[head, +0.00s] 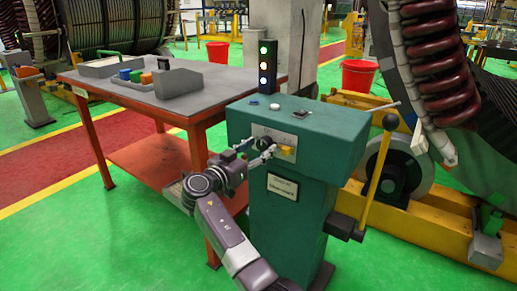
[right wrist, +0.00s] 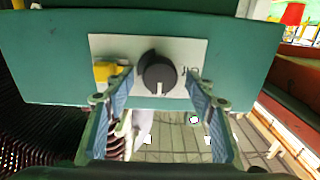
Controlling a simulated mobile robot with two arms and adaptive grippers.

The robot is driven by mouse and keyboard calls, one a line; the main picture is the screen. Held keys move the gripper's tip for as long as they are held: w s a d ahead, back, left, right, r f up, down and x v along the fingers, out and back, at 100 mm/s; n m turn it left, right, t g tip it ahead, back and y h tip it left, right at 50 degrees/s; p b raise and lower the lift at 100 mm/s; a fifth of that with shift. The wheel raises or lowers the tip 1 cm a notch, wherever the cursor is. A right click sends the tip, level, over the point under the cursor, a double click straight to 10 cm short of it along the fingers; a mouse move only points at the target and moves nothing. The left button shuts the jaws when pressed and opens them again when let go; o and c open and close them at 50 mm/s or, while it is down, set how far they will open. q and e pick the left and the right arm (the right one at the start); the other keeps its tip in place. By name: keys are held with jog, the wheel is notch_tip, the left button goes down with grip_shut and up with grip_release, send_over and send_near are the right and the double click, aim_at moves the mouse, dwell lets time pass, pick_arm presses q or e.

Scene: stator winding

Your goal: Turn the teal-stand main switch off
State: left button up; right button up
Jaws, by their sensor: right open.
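The teal stand (head: 290,195) stands in the middle of the head view. On its front is a pale plate with a round black knob, the main switch (right wrist: 157,72), which has a white mark pointing down in the right wrist view. A yellow part (head: 288,153) sits on the same plate beside the knob. My right gripper (head: 258,152) is at the plate in the head view. In the right wrist view its blue-padded fingers (right wrist: 158,85) are open, one on each side of the knob. I cannot tell whether they touch it. My left gripper is not in view.
A signal light (head: 264,66) stands on top of the stand. A lever with a black knob (head: 390,121) and yellow shaft rises at the stand's right. An orange-legged table (head: 120,85) with small coloured blocks is at the left. Large coil machinery (head: 435,60) is at the right.

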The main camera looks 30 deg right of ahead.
jog(key=shift+c, duration=0.4)
jog(key=c, duration=1.1)
